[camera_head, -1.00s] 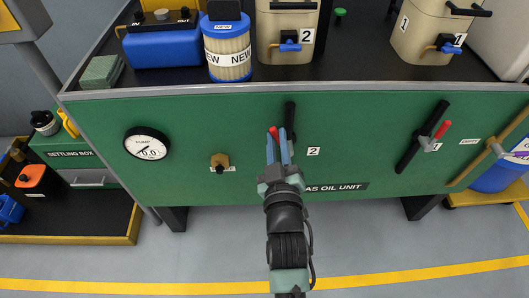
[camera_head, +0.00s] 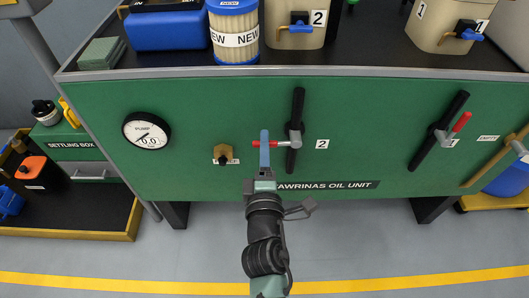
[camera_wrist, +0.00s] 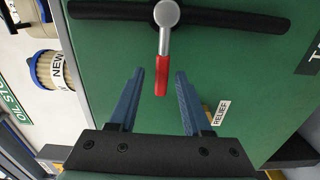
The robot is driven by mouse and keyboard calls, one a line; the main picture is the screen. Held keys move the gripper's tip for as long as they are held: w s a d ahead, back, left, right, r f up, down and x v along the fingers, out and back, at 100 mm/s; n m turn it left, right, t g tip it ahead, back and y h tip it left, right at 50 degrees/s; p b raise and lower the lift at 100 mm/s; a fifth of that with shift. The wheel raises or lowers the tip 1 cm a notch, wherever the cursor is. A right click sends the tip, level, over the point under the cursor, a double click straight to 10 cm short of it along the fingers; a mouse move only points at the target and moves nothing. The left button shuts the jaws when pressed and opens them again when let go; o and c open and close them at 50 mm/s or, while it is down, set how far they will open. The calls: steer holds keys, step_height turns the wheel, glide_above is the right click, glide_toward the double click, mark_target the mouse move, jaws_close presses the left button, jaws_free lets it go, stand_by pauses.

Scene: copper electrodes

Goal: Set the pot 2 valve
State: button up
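The pot 2 valve is a grey hub with a red-tipped lever (camera_head: 257,143) on a black upright pipe (camera_head: 298,105), beside a "2" label on the green panel. Its lever points left, roughly level. In the wrist view the red grip (camera_wrist: 161,75) lies between the two blue fingers of my gripper (camera_wrist: 160,72), with a gap on each side. My gripper is open and empty. In the head view my gripper (camera_head: 265,133) is seen edge-on, one finger in front of the lever and hiding part of it.
The pump gauge (camera_head: 146,132) and a brass relief fitting (camera_head: 223,154) are to the left. The other valve's red lever (camera_head: 461,122) is to the right, pointing up and right. The counter edge (camera_head: 300,70) with pots and a filter is above.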

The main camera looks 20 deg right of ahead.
steer(key=b+v, duration=0.1)
steer(key=v, duration=0.5)
steer(key=shift+b, duration=0.4)
steer(key=b+v, duration=0.2)
steer(key=v, duration=1.1)
steer(key=shift+b, duration=0.3)
steer(key=shift+r, duration=0.25)
